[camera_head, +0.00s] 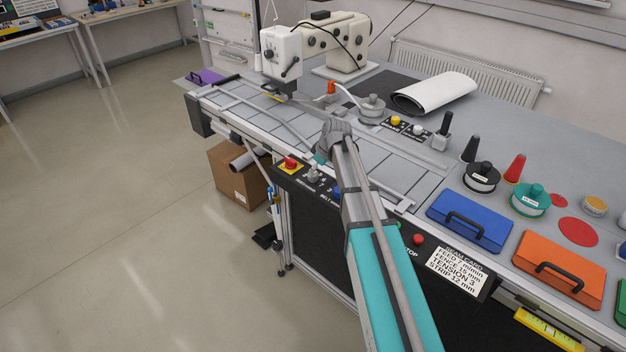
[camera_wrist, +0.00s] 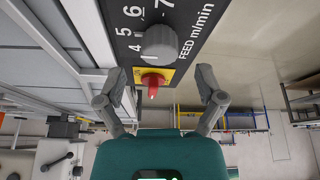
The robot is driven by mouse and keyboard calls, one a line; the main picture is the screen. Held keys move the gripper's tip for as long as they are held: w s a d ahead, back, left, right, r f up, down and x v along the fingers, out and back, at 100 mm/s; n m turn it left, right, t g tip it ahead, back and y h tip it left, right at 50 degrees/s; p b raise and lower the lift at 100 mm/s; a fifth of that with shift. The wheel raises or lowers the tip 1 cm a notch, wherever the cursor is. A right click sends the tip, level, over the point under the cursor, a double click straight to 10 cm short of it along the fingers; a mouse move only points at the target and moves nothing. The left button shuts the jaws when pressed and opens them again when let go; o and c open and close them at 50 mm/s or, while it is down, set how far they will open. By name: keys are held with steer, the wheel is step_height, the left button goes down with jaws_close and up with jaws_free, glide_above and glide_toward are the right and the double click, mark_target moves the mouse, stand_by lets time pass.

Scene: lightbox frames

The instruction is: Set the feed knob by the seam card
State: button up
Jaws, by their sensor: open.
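The grey feed knob (camera_wrist: 160,42) sits on a black panel marked FEED m/min, with 4, 5, 6 and 7 visible around it. I cannot tell which number it points to. My gripper (camera_wrist: 160,76) is open and empty, its fingers apart and below the knob in the wrist view, not touching it. In the head view the feed knob (camera_head: 313,175) is small, below my wrist, and the gripper's fingers are not clear. The white seam card (camera_head: 457,272) lies on the front panel and reads FEED 7 m/min, FENCE 15 mm, TENSION 3, STRIP 12 mm.
A red button on a yellow plate (camera_head: 290,164) sits beside the feed knob; its red cap (camera_wrist: 153,82) shows between my fingers. A blue knob (camera_head: 336,191) and a red stop button (camera_head: 419,239) are farther along the panel. Blue (camera_head: 468,222) and orange (camera_head: 558,265) cases stand on the table.

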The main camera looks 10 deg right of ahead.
mark_target(313, 177)
steer(key=shift+b+x, duration=1.5)
steer(key=shift+x, duration=0.4)
steer(key=c, duration=1.2)
steer(key=shift+o, duration=0.2)
